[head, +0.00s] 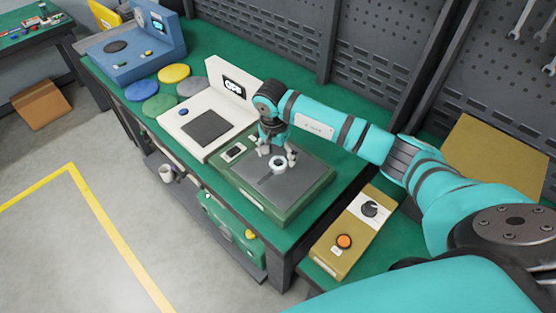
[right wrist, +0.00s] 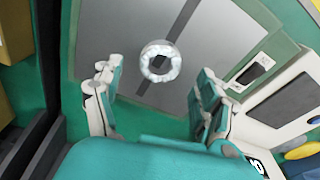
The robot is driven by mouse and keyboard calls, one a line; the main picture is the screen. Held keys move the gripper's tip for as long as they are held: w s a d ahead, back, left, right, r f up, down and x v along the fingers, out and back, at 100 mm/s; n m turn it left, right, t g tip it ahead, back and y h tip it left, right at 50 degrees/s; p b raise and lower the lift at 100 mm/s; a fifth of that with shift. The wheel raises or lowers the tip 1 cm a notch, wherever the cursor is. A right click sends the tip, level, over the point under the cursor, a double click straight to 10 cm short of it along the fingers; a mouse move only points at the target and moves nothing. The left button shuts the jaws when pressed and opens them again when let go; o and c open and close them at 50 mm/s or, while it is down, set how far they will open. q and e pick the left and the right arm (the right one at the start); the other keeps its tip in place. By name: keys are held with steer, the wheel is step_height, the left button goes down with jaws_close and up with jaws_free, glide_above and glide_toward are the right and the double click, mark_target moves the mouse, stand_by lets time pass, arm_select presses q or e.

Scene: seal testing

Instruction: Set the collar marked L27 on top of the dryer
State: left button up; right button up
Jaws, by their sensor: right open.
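A white ring-shaped collar (head: 278,170) lies on the grey plate of a green-bodied device (head: 310,187). In the right wrist view the collar (right wrist: 147,63) shows from above, with a dark hole; no L27 mark is legible. My right gripper (head: 277,155) is open at the collar; in the right wrist view its two fingers (right wrist: 150,98) stand apart, and the ring shows beyond their tips, apart from both. No label tells which device is the dryer. My left gripper is not in view.
A white device (head: 199,146) with a dark plate and upright display stands left of the green one. A blue device (head: 120,62) and several coloured discs (head: 158,105) are farther left. A tan control box (head: 352,228) with an orange button sits at right. A perforated wall closes the back.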

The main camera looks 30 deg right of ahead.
mark_target(276, 166)
step_height(276, 166, up, 8)
steer(key=b, duration=0.1)
steer(key=shift+s+a+r+b, duration=0.25)
steer(key=shift+a+b, duration=0.05)
steer(key=shift+a, duration=0.15)
